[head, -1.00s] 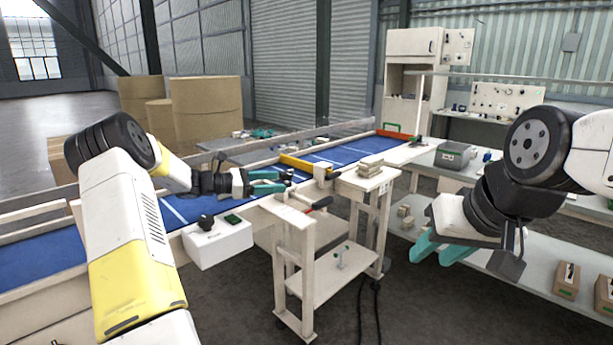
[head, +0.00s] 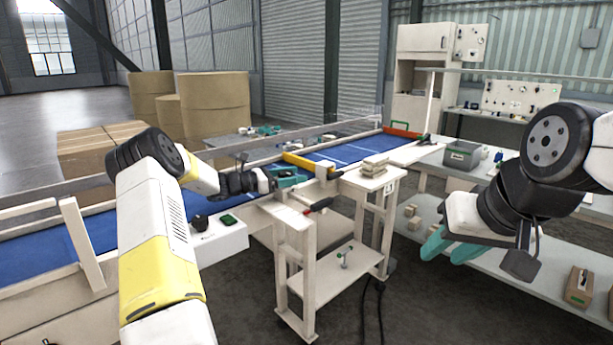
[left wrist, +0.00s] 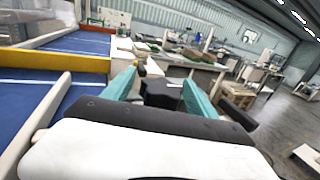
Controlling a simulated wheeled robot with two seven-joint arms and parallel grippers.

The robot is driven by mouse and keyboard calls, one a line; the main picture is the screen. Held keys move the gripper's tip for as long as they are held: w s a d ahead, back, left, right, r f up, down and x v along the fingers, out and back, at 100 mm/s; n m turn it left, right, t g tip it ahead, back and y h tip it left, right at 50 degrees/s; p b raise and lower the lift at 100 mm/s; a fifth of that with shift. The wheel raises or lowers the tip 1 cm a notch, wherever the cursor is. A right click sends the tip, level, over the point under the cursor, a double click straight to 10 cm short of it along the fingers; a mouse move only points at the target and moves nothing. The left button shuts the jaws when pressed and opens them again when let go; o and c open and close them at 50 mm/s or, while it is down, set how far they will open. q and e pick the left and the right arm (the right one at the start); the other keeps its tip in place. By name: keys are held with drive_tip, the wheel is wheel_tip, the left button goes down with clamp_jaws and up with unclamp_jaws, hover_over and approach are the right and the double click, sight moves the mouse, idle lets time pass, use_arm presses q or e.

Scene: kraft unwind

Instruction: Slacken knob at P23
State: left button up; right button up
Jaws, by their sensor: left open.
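No P23 marking is readable. A black knob (head: 199,222) sits on a white box at the conveyor's near side, beside a green-faced item (head: 228,218). A white bracket (head: 325,170) stands on the near rail at the end of a yellow bar. My left gripper (head: 288,179) is open over the near rail, left of this bracket; any knob there is too small to tell. In the left wrist view, its teal fingers (left wrist: 158,88) are apart, with a dark block (left wrist: 162,93) visible between them. My right gripper (head: 452,248) hangs open and empty at the right.
The blue conveyor (head: 345,153) runs past the yellow bar (head: 308,162) toward a red-orange end piece. A wooden stand (head: 300,262) carries a red-and-black-handled tool (head: 318,206) and small blocks (head: 374,165). A grey bench (head: 480,168) is at the right. Cardboard drums (head: 215,105) stand behind.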

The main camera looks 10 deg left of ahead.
use_arm(q)
drive_tip(key=shift+w+d, duration=0.3)
drive_tip(key=shift+d, duration=0.15)
drive_tip(key=shift+c, duration=0.5)
drive_tip(key=c, duration=1.3)
